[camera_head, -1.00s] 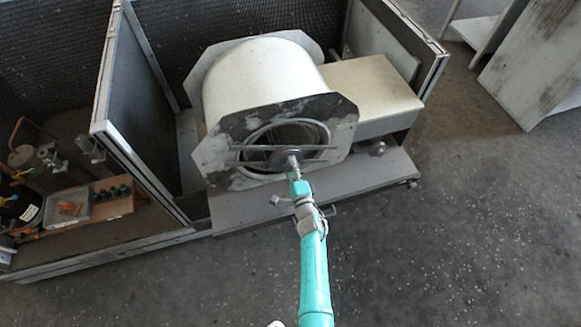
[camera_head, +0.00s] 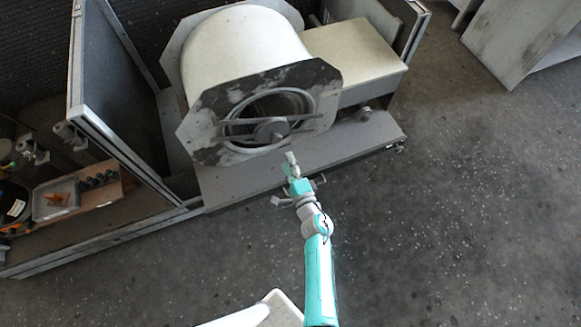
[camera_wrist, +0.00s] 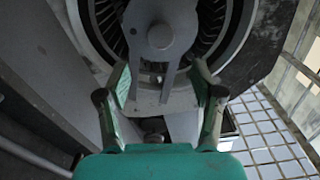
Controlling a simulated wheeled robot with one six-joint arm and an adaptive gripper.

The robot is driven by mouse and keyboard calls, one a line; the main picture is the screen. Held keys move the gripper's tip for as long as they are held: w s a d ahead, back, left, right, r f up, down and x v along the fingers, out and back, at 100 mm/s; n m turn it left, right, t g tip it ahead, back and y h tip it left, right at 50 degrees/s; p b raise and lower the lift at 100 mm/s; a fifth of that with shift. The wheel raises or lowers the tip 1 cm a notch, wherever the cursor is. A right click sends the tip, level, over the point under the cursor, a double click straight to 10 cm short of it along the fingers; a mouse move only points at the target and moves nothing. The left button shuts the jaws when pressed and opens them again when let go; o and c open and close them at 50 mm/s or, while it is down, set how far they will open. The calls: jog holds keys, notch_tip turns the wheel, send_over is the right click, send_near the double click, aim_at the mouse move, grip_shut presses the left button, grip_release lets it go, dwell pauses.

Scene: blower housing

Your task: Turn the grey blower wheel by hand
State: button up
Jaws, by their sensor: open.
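The blower housing (camera_head: 243,50) is a pale drum with dark, worn octagonal side plates. Its round inlet faces me, crossed by a bar with a grey central hub (camera_head: 271,130). The grey blower wheel shows in the wrist view as a ring of dark vanes (camera_wrist: 106,22) around the hub, partly hidden by the hub plate and bars. My gripper (camera_head: 291,158) is in front of and below the inlet, apart from the housing. In the wrist view my gripper (camera_wrist: 160,90) is open and empty, with its fingers spread below the hub.
A beige box (camera_head: 355,60) adjoins the housing on the right. The housing stands on a grey base plate (camera_head: 235,185). A dark panel (camera_head: 120,95) stands at left, beside a shelf with a tray (camera_head: 56,198).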

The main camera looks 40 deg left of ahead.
jog(key=shift+v, duration=0.9)
jog(key=s+d+r+n+t+h, duration=0.1)
jog(key=s+d+t+h, duration=0.15)
jog(key=d, duration=0.75)
jog(key=s+d+r+t+h, duration=0.1)
jog(key=s+d+t+h, duration=0.15)
jog(key=d, duration=0.85)
jog(key=s+d+n+t+h, duration=0.15)
jog(key=s+d, duration=0.25)
jog(key=d, duration=0.6)
jog(key=s+d+r+n+t+h, duration=0.1)
jog(key=s+d+r+n+h, duration=0.3)
jog(key=s+d+r+h, duration=0.6)
jog(key=s+d+r, duration=0.7)
jog(key=r, duration=0.2)
jog(key=shift+s+d+r, duration=0.2)
jog(key=shift+d+r, duration=0.15)
jog(key=shift+r, duration=0.05)
